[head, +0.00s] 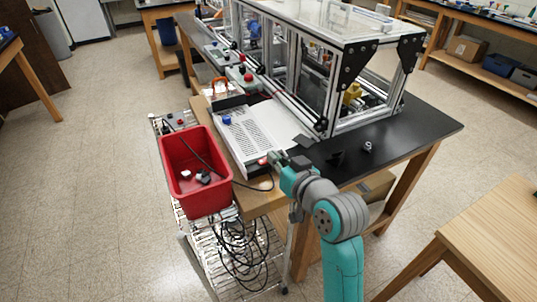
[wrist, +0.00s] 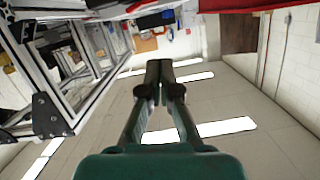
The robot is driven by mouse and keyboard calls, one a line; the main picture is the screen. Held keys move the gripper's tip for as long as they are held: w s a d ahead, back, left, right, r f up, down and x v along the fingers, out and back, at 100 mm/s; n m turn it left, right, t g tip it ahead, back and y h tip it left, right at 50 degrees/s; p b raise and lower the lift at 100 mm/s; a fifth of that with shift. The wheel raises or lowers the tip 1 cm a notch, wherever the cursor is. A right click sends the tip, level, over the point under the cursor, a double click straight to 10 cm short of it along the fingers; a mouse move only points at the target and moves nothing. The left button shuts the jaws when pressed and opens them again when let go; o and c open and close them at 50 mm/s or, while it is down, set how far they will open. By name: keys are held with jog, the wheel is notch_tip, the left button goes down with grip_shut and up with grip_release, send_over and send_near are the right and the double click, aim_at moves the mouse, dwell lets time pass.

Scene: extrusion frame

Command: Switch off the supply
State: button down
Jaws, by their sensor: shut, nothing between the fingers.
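The supply, a long light-grey box with a vented top (head: 247,140), lies on the table beside the extrusion frame (head: 325,70). A small red part (head: 263,161) shows at its near end, possibly its switch; its on or off position is too small to tell. My gripper (head: 272,158) is at that near end, close to the red part; I cannot tell whether it touches. In the wrist view my gripper (wrist: 160,72) has its two fingers together with nothing between them. The supply's switch is not clear in the wrist view.
A red bin (head: 180,150) with a few small items stands left of the supply on a wire rack (head: 255,245). A black cable runs from the bin towards the supply's near end. Small dark parts lie on the black tabletop (head: 425,125) at right. Another wooden table (head: 500,225) stands at right.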

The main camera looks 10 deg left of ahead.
jog(key=shift+v, duration=2.4)
